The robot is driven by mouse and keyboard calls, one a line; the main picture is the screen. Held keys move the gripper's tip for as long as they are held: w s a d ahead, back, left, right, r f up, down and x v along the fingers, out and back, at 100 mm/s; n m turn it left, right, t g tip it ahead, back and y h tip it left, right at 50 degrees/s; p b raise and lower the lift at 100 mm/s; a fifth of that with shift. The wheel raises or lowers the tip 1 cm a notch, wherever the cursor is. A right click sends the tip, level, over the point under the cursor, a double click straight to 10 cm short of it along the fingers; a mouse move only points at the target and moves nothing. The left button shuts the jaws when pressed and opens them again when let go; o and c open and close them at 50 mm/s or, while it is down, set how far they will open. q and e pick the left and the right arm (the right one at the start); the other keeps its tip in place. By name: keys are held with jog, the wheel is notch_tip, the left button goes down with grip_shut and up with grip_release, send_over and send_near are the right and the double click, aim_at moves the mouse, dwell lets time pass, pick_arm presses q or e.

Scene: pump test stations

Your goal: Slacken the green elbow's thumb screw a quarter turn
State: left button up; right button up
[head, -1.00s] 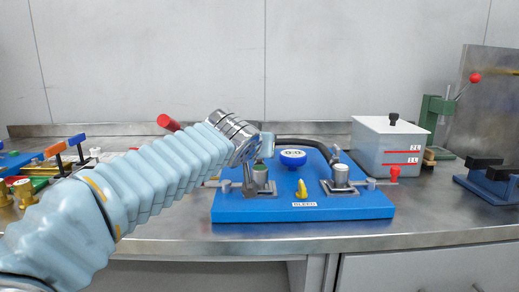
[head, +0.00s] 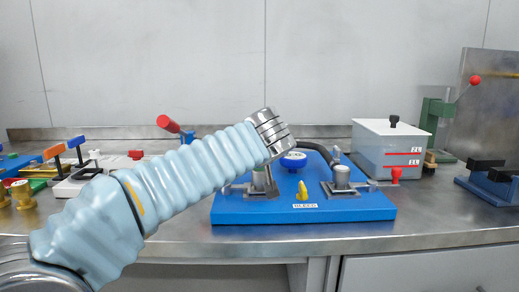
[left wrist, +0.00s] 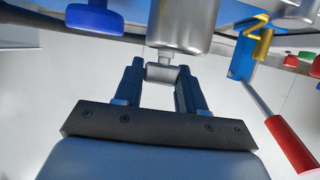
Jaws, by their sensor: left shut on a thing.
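On the blue board (head: 240,212), the left silver elbow body (head: 261,181) stands partly behind my left wrist in the head view. Its green top is hidden there. In the left wrist view the silver body (left wrist: 183,22) has a small silver thumb screw (left wrist: 161,73) on a short stem. My left gripper (left wrist: 160,88) is shut on this screw, a finger on each side. Its fingers are hidden behind my arm in the head view. A second silver body (head: 341,177) stands to the right on the board. My right gripper is in neither view.
A blue-rimmed gauge (head: 293,160) and a yellow bleed valve (head: 302,191) sit between the bodies. A white tank (head: 388,150) stands behind right, with a green press (head: 437,112) beyond. A red-handled lever (head: 168,124) stands behind my arm. The front bench strip is clear.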

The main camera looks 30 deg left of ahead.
pick_arm(q)
jog(key=o, duration=1)
jog(key=shift+f, duration=0.1)
jog(key=b+v, duration=0.1)
jog(key=v, duration=1.2)
jog(key=shift+s+d+r, duration=0.2)
jog(key=shift+s, duration=0.1)
